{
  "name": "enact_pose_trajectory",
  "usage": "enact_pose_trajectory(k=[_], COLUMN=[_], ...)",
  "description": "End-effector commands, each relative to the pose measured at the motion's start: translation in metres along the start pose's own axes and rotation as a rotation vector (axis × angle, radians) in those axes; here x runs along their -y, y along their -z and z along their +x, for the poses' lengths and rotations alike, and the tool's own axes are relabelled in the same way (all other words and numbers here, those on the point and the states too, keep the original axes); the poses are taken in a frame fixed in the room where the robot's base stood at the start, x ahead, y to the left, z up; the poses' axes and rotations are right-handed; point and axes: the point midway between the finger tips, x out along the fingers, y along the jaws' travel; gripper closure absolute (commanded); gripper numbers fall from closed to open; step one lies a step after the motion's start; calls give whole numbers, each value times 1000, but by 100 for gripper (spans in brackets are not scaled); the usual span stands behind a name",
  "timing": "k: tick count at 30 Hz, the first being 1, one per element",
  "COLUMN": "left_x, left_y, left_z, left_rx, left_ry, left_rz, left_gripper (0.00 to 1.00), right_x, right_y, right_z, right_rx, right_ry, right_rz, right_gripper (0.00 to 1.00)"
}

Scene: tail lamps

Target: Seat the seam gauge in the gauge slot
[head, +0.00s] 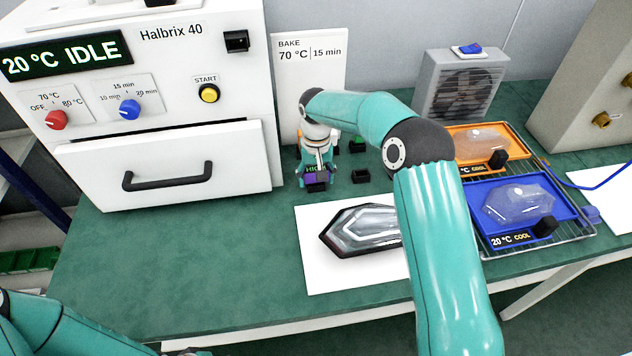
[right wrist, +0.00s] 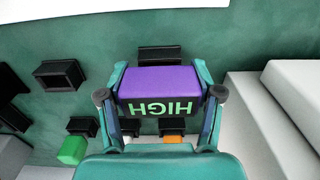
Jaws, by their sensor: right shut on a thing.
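A purple block lettered HIGH (right wrist: 160,82), which looks like the seam gauge, is between the fingers of my right gripper (right wrist: 160,97). In the head view the purple block (head: 314,181) shows below my right gripper (head: 317,172), low at the left of the small black holders. A black holder (right wrist: 162,54) lies just beyond the block in the right wrist view, partly hidden by it. I cannot tell whether the block touches it or whether it is the gauge slot.
An empty-looking black holder (head: 361,176) stands to the right; a green block (right wrist: 73,150) and an orange block (right wrist: 173,139) sit by other holders. A lamp lens (head: 365,230) lies on a white sheet. The oven (head: 165,165) stands left; blue (head: 478,215) and orange (head: 458,130) trays stand right.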

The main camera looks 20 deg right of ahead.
Motion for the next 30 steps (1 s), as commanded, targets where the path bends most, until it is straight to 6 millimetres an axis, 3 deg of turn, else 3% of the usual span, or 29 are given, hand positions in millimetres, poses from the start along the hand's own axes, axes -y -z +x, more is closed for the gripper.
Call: enact_pose_trajectory(k=[5, 6, 11, 23, 30], left_x=[0, 0, 0, 0, 0], left_y=[0, 0, 0, 0, 0], left_z=[0, 0, 0, -1, -1], left_rx=[0, 0, 0, 0, 0], left_ry=[0, 0, 0, 0, 0], left_rz=[0, 0, 0, 0, 0], left_gripper=[60, 60, 60, 60, 60], right_x=[0, 0, 0, 0, 0], right_y=[0, 0, 0, 0, 1], right_z=[-1, -1, -1, -4, -36], right_rx=[-1, -1, -1, -2, -5], right_ry=[0, 0, 0, 0, 1], right_rz=[0, 0, 0, 0, 1], right_gripper=[77, 30, 6, 6, 6])
